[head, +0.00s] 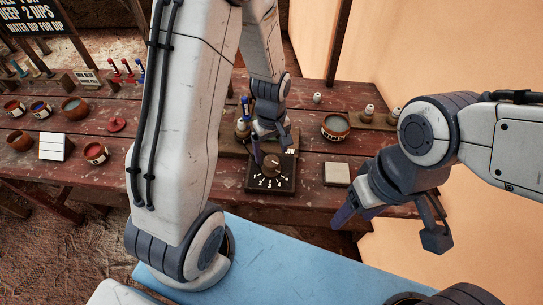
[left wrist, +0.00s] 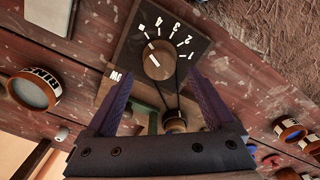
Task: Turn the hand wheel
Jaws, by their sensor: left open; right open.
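The hand wheel is a round brown knob (head: 271,163) on a dark square panel (head: 283,186) with white numbers and tick marks around it. In the left wrist view the wheel (left wrist: 157,60) shows a short white line on its face, and the panel (left wrist: 190,28) carries marks including 1 to 4. My left gripper (head: 272,146) is open just above the wheel. In the left wrist view its fingertips (left wrist: 159,76) stand on either side of the wheel, apart from it as far as I can see. My right gripper (head: 392,224) is open and empty, to the right of the panel.
The panel stands on a red-brown wooden table (head: 328,190). A pale square tile (head: 337,174) lies to its right and a brown bowl (head: 336,127) behind. A blue surface (head: 300,262) lies in front.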

